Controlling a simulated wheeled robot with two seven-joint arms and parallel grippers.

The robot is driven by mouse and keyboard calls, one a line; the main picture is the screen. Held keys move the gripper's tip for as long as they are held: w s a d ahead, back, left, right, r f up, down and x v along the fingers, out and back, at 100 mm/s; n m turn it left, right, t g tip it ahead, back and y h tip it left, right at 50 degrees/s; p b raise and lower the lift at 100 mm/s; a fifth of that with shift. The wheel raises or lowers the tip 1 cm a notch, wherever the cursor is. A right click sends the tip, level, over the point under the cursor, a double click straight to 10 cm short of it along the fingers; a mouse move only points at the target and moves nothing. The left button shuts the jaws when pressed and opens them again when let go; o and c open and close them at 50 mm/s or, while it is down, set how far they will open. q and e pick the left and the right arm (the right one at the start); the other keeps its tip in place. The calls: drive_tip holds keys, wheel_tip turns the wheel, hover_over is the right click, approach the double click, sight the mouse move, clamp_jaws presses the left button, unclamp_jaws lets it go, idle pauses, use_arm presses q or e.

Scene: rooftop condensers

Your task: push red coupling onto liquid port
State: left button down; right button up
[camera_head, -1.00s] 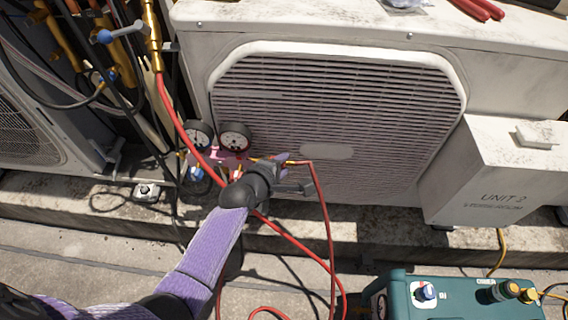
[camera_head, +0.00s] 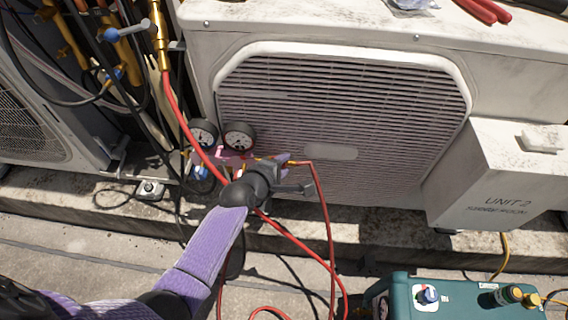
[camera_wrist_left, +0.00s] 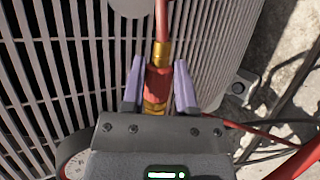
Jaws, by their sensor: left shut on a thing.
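My left gripper (camera_head: 284,163) is in front of the condenser's grille, just right of the gauge manifold. In the left wrist view, its two purple fingers (camera_wrist_left: 159,88) are shut on the red coupling (camera_wrist_left: 158,79), one on each side. The coupling has brass at both ends, and a red hose runs up from its far end. In the head view the fingers mostly hide the coupling; brass and the red hose (camera_head: 322,195) show just right of them. I cannot make out the liquid port for certain in either view. My right gripper is not in view.
The manifold's two round gauges (camera_head: 239,136) hang before the grille (camera_head: 340,110). Pipes, hoses and a brass valve (camera_head: 158,35) crowd the left. A UNIT 2 box (camera_head: 495,180) stands right. A teal machine (camera_head: 460,298) sits at bottom right. Red hose loops across the floor.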

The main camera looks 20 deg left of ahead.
use_arm(q)
drive_tip(key=shift+a, duration=0.2)
drive_tip(key=shift+c, duration=1.5)
unclamp_jaws()
drive_tip(key=shift+d, duration=0.3)
drive_tip(key=d, duration=0.1)
drive_tip(key=w+d, duration=0.1)
drive_tip(key=d, duration=0.1)
drive_tip(key=d+p, duration=0.1)
drive_tip(key=d, duration=0.1)
drive_tip(key=shift+w+d, duration=0.25)
drive_tip(key=shift+w, duration=0.1)
drive_tip(key=shift+w+d, duration=0.15)
drive_tip(key=shift+d, duration=0.45)
